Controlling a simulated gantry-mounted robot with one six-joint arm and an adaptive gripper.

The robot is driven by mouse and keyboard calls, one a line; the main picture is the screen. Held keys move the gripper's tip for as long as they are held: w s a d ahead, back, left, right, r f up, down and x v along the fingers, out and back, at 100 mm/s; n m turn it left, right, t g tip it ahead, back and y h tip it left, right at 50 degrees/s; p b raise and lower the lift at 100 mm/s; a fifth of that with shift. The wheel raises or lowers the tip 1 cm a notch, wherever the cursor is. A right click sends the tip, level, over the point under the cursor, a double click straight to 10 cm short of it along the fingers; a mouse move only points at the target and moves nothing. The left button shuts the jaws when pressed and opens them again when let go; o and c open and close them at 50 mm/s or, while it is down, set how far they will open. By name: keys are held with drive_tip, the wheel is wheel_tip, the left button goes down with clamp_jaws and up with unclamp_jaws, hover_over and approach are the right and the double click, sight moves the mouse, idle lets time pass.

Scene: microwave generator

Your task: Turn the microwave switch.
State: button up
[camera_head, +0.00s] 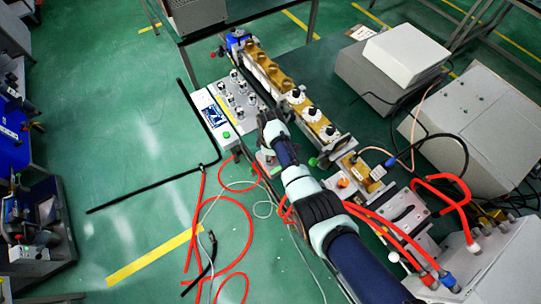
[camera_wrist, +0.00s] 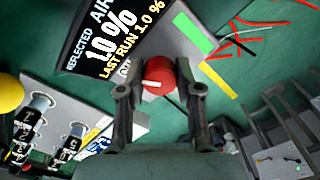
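A round red knob (camera_wrist: 160,78) with a white pointer mark shows in the middle of the wrist view, on a grey panel beside a black display (camera_wrist: 112,40). It is likely the microwave switch. My gripper (camera_wrist: 160,90) is open, with one finger on each side of the knob in the picture. Gaps show between the fingers and the knob, and I cannot tell the depth between them. In the head view, a control unit with a small screen (camera_head: 209,108) stands left of my arm's end. My fingertips and the red knob are not clear there.
A green patch (camera_wrist: 195,32) is right of the display. Several black-and-silver knobs (camera_head: 238,88) stand beside the screen. A brass waveguide (camera_head: 266,69) runs along the right. Red hoses and cables (camera_head: 233,187) lie on the floor. Open green floor is at left.

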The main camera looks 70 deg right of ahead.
drive_tip(key=o, duration=0.4)
drive_tip(key=shift+o, duration=0.2)
wheel_tip(320, 180, up, 12)
idle(0.6)
